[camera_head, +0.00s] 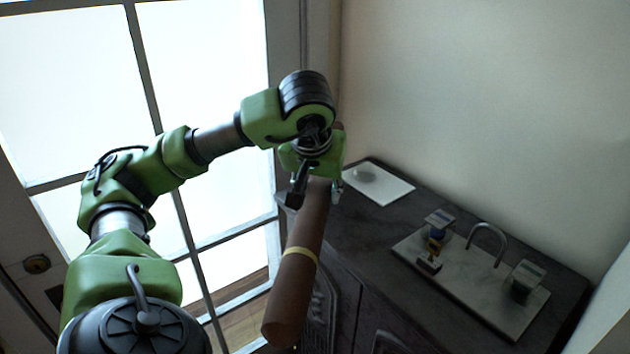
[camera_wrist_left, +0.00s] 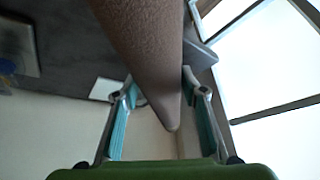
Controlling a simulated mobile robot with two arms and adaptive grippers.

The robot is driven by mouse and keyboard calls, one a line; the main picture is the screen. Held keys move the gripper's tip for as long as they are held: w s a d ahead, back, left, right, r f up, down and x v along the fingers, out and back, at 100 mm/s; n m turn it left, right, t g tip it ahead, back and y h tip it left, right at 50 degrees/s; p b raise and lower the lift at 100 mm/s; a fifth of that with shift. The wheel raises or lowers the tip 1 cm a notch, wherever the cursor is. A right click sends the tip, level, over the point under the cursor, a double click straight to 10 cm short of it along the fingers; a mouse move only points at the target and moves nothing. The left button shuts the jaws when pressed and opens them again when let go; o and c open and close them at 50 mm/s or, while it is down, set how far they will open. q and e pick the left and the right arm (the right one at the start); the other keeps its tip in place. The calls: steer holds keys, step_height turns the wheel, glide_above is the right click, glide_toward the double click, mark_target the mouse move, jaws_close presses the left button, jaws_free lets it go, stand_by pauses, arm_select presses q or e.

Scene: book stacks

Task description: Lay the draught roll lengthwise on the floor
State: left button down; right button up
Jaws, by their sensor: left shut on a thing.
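The draught roll (camera_head: 294,285) is a long brown cylinder with a yellowish band around it. In the head view it hangs at a tilt in front of the dark cabinet, its lower end toward me. My left gripper (camera_head: 316,190) is shut on the roll near its upper end, one finger on each side. In the left wrist view the roll (camera_wrist_left: 152,50) runs between the teal-padded fingers of the gripper (camera_wrist_left: 160,88). The roll's far upper end is partly hidden behind the gripper in the head view. My right gripper is not in view.
A dark cabinet (camera_head: 375,240) stands right of the roll. Its top bears a white sheet (camera_head: 378,186) and a pale slab (camera_head: 470,283) with a curved metal handle and small objects. A glazed door (camera_head: 150,70) is at left. Some wooden floor (camera_head: 238,312) shows through its lower panes.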

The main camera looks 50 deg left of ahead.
arm_select(q)
steer(key=shift+w+a+f, duration=0.1)
steer(key=shift+w+f, duration=0.35)
steer(key=shift+w, duration=0.05)
steer(key=b+x, duration=0.3)
steer(key=shift+s+f, duration=0.15)
steer(key=shift+f, duration=0.3)
steer(key=shift+a+f, duration=0.1)
steer(key=shift+f, duration=0.25)
steer(key=shift+s+d+r, duration=0.25)
steer(key=shift+s+r, duration=0.05)
steer(key=shift+s, duration=0.05)
steer(key=c, duration=1.3)
jaws_free()
steer(key=shift+w+f, duration=0.15)
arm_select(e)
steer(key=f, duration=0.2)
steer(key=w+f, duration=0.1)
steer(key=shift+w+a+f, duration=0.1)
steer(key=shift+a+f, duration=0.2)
arm_select(q)
steer(key=shift+o, duration=0.2)
